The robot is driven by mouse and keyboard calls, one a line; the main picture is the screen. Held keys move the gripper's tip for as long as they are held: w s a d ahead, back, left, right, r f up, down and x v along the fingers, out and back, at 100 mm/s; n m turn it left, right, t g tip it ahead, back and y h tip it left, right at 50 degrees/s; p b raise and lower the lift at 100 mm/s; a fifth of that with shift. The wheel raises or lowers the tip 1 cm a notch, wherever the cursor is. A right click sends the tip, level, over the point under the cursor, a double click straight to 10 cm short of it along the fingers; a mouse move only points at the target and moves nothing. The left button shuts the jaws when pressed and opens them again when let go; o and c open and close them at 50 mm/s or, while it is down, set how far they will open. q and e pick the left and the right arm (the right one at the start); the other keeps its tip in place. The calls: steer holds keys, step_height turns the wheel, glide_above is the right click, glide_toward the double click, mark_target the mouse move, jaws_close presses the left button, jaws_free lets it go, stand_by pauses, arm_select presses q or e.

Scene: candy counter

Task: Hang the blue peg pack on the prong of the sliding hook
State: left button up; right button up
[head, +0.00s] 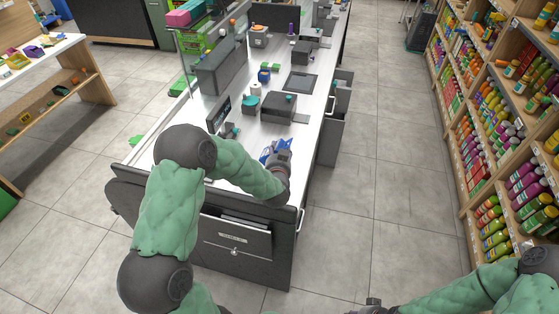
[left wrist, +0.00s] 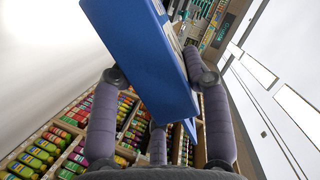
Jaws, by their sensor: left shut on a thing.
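The blue peg pack (left wrist: 145,55) fills the upper middle of the left wrist view, tilted, between the purple-grey fingers of my left gripper (left wrist: 160,110). My left gripper is shut on it. In the head view a small blue and white part of the pack (head: 266,151) shows beside the left gripper (head: 275,153), over the near part of the counter. My forearm and wrist hide much of it. My right gripper (head: 372,303) shows only in part at the bottom edge, away from the counter; its fingers cannot be made out. I cannot pick out the sliding hook or its prong.
The white counter (head: 262,132) holds a dark box (head: 279,108), a teal container (head: 249,103), a dark upright screen (head: 219,113) and a grey machine (head: 221,68). Stocked shelves (head: 500,150) stand at the right. The tiled floor between is clear.

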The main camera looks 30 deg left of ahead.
arm_select(q)
steer(key=shift+w+a+f, duration=0.25)
steer(key=shift+w+f, duration=0.15)
steer(key=shift+f, duration=0.15)
steer(key=shift+w+a+f, duration=0.2)
steer(key=shift+w+f, duration=0.2)
steer(key=shift+f, duration=0.15)
steer(key=shift+f+b, duration=0.65)
steer(key=shift+f, duration=0.85)
steer(key=shift+f, duration=0.15)
steer(key=o, duration=1.2)
